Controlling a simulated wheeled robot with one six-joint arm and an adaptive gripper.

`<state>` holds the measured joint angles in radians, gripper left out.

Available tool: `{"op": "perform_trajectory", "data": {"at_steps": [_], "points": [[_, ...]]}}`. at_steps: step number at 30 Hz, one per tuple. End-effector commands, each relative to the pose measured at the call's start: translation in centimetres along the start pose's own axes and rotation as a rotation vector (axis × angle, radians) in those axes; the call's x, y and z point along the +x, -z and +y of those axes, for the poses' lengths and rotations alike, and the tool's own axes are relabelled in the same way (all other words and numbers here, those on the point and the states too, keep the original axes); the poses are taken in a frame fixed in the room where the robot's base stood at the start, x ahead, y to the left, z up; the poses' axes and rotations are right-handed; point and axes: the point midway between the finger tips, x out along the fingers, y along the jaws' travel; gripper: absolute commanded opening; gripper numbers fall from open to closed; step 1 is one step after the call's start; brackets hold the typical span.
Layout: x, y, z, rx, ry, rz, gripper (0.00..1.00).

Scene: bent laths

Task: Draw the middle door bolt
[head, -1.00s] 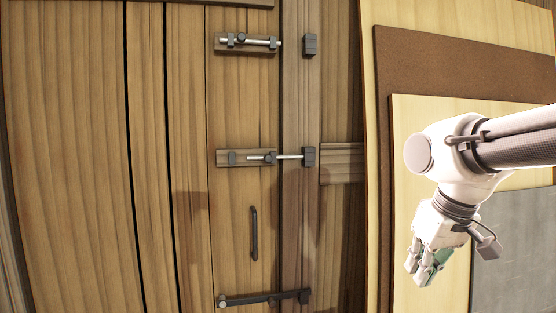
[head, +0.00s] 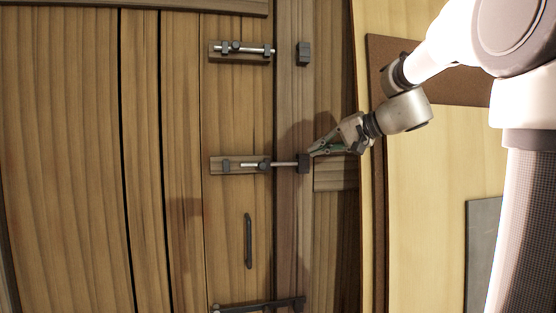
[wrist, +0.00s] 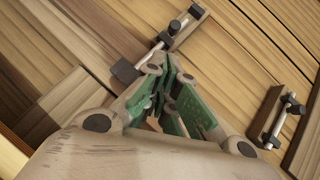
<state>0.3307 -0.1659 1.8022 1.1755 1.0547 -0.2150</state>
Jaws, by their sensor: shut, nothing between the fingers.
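The middle door bolt (head: 285,164) is a thin metal rod on a wooden plate (head: 233,165). It has a dark round knob (head: 264,166), and its right end reaches the dark keeper (head: 304,163) on the frame post. My gripper (head: 312,152) is shut and empty, just right of and slightly above the keeper; I cannot tell whether it touches it. In the wrist view my gripper's green-padded fingers (wrist: 165,70) are together, with the middle keeper (wrist: 124,70) beside them. The bolt's knob (wrist: 175,27) is beyond the fingertips.
The top bolt (head: 255,50) stops short of its keeper (head: 303,53). A dark bar (head: 260,304) crosses the door low down, below a dark handle (head: 248,241). Leaning boards (head: 430,200) stand close on the right. The space before the door's left part is clear.

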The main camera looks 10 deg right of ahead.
Motion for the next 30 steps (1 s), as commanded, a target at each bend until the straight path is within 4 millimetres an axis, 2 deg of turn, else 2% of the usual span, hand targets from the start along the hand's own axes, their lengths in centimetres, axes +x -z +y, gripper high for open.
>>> {"op": "perform_trajectory", "data": {"at_steps": [1,4,13,17,20,30], "points": [[0.2,0.9,-0.4,0.008,0.02,0.011,0.0],[0.2,1.6,-1.0,0.015,0.044,0.023,0.0],[0.3,1.6,-1.1,0.015,0.046,0.023,0.0],[1.1,1.6,-1.1,0.016,0.046,0.02,0.0],[2.6,1.5,-1.2,0.016,0.046,0.018,0.0],[9.8,1.7,-1.4,0.016,0.045,0.018,0.0]]}}
